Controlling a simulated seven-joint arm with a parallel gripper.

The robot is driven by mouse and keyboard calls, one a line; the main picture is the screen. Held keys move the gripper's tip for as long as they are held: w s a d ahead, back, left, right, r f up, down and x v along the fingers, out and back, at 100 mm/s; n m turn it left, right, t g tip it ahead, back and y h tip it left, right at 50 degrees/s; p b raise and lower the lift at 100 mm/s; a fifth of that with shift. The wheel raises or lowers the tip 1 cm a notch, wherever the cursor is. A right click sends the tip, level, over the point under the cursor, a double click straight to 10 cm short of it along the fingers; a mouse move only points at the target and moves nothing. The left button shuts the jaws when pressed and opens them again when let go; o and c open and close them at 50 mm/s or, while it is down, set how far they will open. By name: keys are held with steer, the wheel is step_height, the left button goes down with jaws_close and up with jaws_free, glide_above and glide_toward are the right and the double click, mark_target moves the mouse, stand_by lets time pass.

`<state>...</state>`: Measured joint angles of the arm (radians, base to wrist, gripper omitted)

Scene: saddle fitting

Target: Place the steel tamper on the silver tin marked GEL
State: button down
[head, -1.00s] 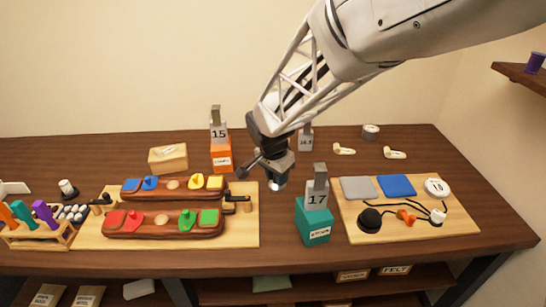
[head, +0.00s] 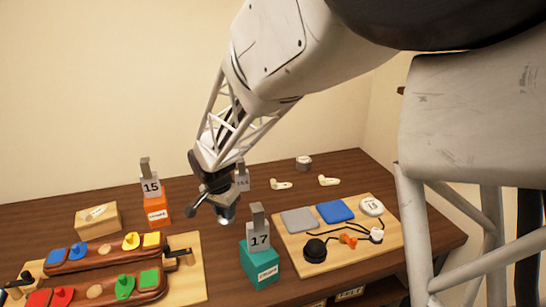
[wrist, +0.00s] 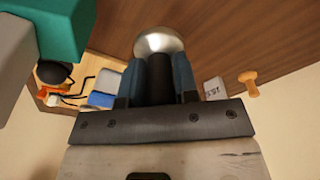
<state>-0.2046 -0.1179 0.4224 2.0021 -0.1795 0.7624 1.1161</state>
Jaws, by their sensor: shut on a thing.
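The steel tamper has a shiny rounded end (wrist: 158,43) and a dark handle (wrist: 160,85). My gripper (wrist: 160,75) is shut on the handle in the wrist view. In the head view my gripper (head: 222,203) hangs between the orange and teal blocks, with the tamper's shiny end (head: 226,220) pointing down, seemingly above the table. A small round silver tin (head: 303,164) stands at the back right of the table, apart from my gripper. Its marking is too small to read. I cannot make out the tin in the wrist view.
The teal block with weight 17 (head: 262,264) stands close right of my gripper, the orange block with weight 15 (head: 157,211) to its left. A grey block (head: 242,180) is behind. Two cream pieces (head: 281,185) (head: 328,181) lie before the tin. A wooden board (head: 355,258) holds pads.

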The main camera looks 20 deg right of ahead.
steer(key=w+d, duration=0.6)
steer(key=d, duration=0.6)
steer(key=w+d, duration=0.7)
steer(key=d, duration=0.5)
steer(key=w+d, duration=0.7)
steer(key=d, duration=0.4)
steer(key=shift+w+d+f, duration=0.15)
steer(key=shift+d, duration=0.25)
steer(key=shift+w, duration=0.1)
glide_above(304, 159)
steer(key=s, duration=0.1)
steer(key=shift+a+f, duration=0.2)
steer(key=shift+f, duration=0.45)
steer(key=shift+w+d+f, duration=0.1)
steer(key=shift+w, duration=0.3)
steer(key=shift+f, duration=1.7)
steer(key=shift+f, duration=0.1)
